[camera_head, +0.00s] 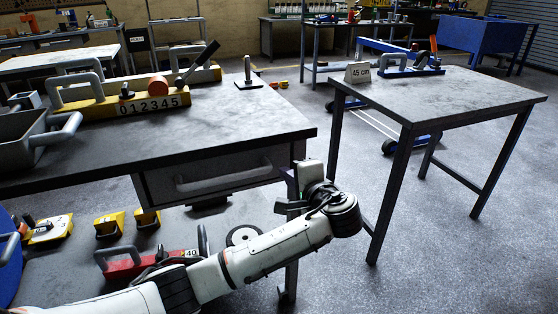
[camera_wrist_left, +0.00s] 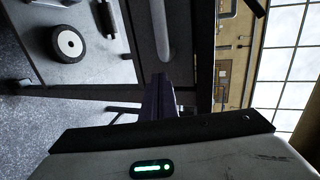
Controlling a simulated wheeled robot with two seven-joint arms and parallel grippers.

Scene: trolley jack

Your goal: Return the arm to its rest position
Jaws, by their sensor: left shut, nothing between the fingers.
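My left arm (camera_head: 270,252) reaches in from the lower left, in front of the workbench, and bends at the wrist near the bench's right front leg. My left gripper (camera_head: 284,207) is beside that leg, below the bench top and partly hidden by the wrist. In the left wrist view its dark fingers (camera_wrist_left: 160,85) are together and empty, pointing toward the drawer side of the bench. The drawer handle (camera_head: 224,177) is apart from the fingers; it also shows in the wrist view (camera_wrist_left: 160,30). My right gripper is not in view.
The workbench (camera_head: 230,115) carries a yellow numbered block (camera_head: 150,105) and a grey bin (camera_head: 25,140). A wheel (camera_head: 243,236) and a red tool (camera_head: 135,265) lie low under it. A table (camera_head: 450,95) with a "45 cm" sign (camera_head: 359,72) stands right. Floor is clear at lower right.

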